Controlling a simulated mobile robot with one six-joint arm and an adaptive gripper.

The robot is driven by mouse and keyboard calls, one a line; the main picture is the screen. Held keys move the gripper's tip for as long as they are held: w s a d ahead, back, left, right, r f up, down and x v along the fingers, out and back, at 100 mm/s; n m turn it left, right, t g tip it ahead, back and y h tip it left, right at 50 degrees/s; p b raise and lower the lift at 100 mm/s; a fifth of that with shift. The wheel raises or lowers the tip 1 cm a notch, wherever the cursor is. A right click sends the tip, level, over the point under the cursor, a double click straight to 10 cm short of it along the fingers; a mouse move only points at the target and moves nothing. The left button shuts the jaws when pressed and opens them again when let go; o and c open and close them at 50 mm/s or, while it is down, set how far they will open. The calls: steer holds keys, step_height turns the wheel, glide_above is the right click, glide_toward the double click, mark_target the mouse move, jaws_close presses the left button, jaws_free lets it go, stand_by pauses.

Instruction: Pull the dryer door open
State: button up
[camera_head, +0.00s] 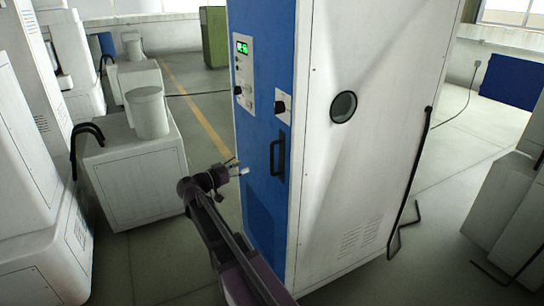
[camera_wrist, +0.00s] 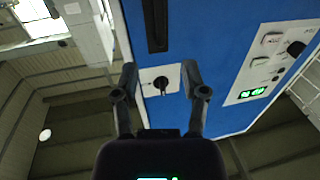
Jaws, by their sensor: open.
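The dryer (camera_head: 375,90) is a tall white cabinet with a blue front door (camera_head: 262,200). The door looks shut. A black vertical bar handle (camera_head: 278,155) is on the door near its right edge; the handle also shows at the top of the wrist view (camera_wrist: 157,25). My gripper (camera_head: 236,168) is open and empty, in front of the door and left of the handle, apart from it. In the wrist view my gripper's fingers (camera_wrist: 159,70) stand apart, with a black rotary knob (camera_wrist: 160,86) on a white plate appearing between them.
A control panel with a green display (camera_head: 242,48) sits above the handle. White machine boxes (camera_head: 135,175) stand to the left. A bent black rod (camera_head: 412,180) stands by the dryer's right side. A grey unit (camera_head: 505,205) is at far right. Floor shows left of the door.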

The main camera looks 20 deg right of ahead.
steer(key=shift+d, duration=0.1)
glide_above(272, 172)
steer(key=shift+w+d, duration=0.15)
steer(key=shift+w, duration=0.15)
stand_by(0.5)
steer(key=shift+c, duration=0.2)
jaws_close()
